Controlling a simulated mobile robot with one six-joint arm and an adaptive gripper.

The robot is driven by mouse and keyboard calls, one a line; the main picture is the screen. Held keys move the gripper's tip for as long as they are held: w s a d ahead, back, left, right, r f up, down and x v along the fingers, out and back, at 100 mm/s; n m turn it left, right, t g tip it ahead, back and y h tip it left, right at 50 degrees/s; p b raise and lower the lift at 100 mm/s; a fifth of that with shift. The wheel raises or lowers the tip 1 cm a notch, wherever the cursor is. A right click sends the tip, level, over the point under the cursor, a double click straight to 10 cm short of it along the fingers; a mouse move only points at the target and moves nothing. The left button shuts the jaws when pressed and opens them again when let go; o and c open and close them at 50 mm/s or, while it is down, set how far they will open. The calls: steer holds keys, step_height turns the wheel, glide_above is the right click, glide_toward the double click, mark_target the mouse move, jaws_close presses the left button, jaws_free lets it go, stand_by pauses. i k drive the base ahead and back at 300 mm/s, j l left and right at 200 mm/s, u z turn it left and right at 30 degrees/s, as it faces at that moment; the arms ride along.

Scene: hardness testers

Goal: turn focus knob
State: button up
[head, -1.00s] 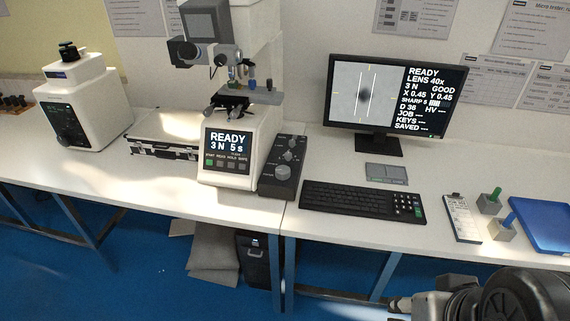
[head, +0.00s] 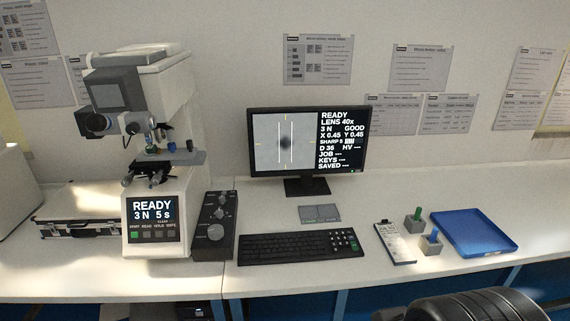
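The hardness tester (head: 155,150) stands at the left in the head view, with a front panel reading READY, 3 N, 5 s. A dark control box (head: 213,250) with several knobs stands just right of its base. Its largest grey knob (head: 215,232) is nearest the front. No label shows which knob is the focus knob. The monitor (head: 308,145) shows READY, LENS 40x, SHARP 5 and a blurred dark spot between two white lines. My arm shows at the bottom right, well away from the knobs. My gripper's fingers are not in the frame.
A keyboard (head: 298,247) lies right of the control box, with a small grey pad (head: 320,214) behind it. A clipboard (head: 395,243), two small blocks with green (head: 415,221) and blue (head: 432,242) pegs, and a blue tray (head: 472,233) are further right.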

mark_target(216, 232)
steer(key=i, duration=0.6)
steer(key=i+u, duration=0.15)
steer(key=i, duration=0.5)
